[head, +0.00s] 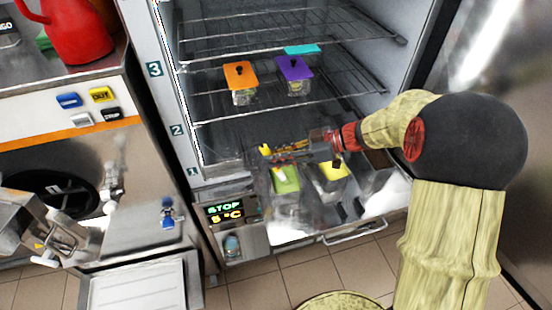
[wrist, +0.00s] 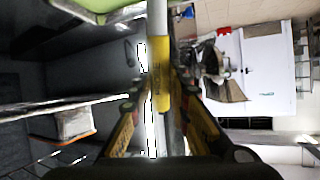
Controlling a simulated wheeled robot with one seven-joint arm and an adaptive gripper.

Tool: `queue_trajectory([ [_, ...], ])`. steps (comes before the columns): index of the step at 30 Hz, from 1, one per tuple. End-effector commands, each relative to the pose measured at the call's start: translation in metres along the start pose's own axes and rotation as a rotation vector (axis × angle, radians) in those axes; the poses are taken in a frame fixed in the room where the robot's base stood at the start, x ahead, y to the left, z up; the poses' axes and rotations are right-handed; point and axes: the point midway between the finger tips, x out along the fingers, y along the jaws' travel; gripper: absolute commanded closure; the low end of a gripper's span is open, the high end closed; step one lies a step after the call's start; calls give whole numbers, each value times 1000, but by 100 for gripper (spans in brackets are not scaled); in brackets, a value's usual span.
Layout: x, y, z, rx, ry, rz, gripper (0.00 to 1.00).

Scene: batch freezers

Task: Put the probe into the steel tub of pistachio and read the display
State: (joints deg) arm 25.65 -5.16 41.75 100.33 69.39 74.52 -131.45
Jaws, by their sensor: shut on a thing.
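My gripper (head: 272,153) reaches in from the right at the front of the open cabinet, just above the lower tubs. It is shut on the probe, whose yellow part (head: 265,149) shows at the fingertips. In the wrist view the probe (wrist: 161,70) is a pale rod with a yellow sleeve between my fingers (wrist: 160,100). A green-lidded tub (head: 286,180) and a yellow-lidded tub (head: 333,176) stand low in the cabinet. No flavour label is readable, so I cannot tell which tub is pistachio.
Orange-lidded (head: 240,75), purple-lidded (head: 294,68) and teal-lidded (head: 302,49) tubs stand on the wire shelf (head: 350,90) above. The cabinet's left frame (head: 160,85) borders the opening. A steel machine (head: 60,150) with a red jug (head: 75,30) stands at the left.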

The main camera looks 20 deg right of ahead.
Motion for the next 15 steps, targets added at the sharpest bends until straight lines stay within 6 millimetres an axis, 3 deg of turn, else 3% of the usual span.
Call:
queue_trajectory([
  [15, -16, -2, -34, -2, -1, 0, 100],
])
